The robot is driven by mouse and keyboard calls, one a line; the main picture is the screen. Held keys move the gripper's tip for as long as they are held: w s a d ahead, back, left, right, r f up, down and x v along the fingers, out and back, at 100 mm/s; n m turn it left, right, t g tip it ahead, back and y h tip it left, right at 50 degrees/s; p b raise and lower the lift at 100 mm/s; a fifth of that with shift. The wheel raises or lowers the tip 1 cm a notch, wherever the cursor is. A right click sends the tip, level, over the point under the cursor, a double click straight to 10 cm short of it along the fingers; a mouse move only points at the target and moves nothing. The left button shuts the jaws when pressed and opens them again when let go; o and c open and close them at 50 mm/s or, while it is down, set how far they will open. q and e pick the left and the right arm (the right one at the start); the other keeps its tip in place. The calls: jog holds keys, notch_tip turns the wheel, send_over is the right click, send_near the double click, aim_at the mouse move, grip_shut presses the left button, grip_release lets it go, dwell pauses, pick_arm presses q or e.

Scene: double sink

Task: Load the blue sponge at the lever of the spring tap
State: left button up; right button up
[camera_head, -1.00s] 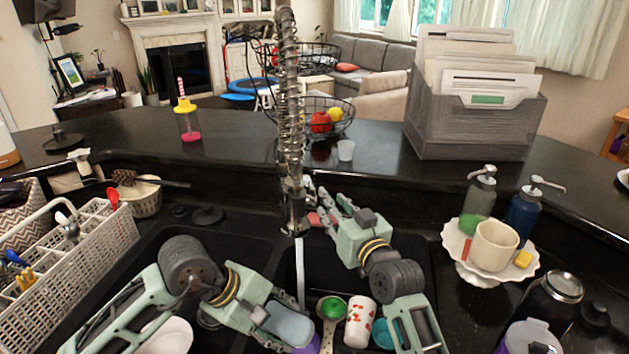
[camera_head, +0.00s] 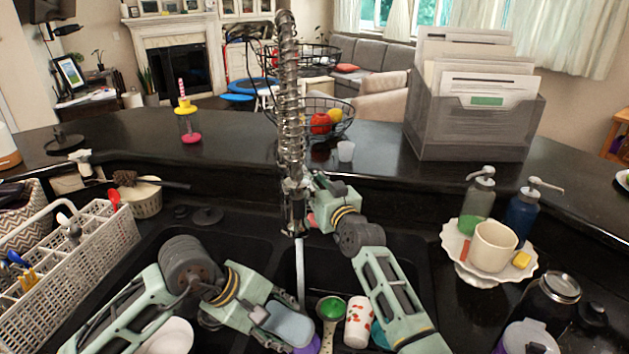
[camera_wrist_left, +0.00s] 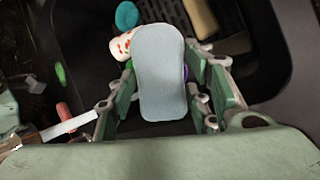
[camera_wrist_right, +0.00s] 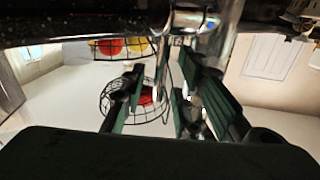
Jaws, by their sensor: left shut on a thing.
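My left gripper (camera_head: 282,322) is shut on the blue sponge (camera_head: 291,325), low over the sink. In the left wrist view, the pale blue sponge (camera_wrist_left: 160,75) stands lengthwise between the fingers. The spring tap (camera_head: 291,110) rises in the middle, and a pale stream (camera_head: 300,272) hangs below its spout. My right gripper (camera_head: 308,196) is up beside the tap's lower part, and its fingertips are partly hidden. In the right wrist view, its fingers (camera_wrist_right: 158,98) are apart, with chrome tap metal (camera_wrist_right: 190,20) just ahead. I cannot make out the lever clearly.
A cutlery basket (camera_head: 75,262) stands left. A white stand (camera_head: 458,250) with a mug (camera_head: 493,246) and soap bottles are on the right. A file box (camera_head: 470,130) stands behind.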

jog(key=shift+w, duration=0.25)
grip_shut()
dwell(0.6)
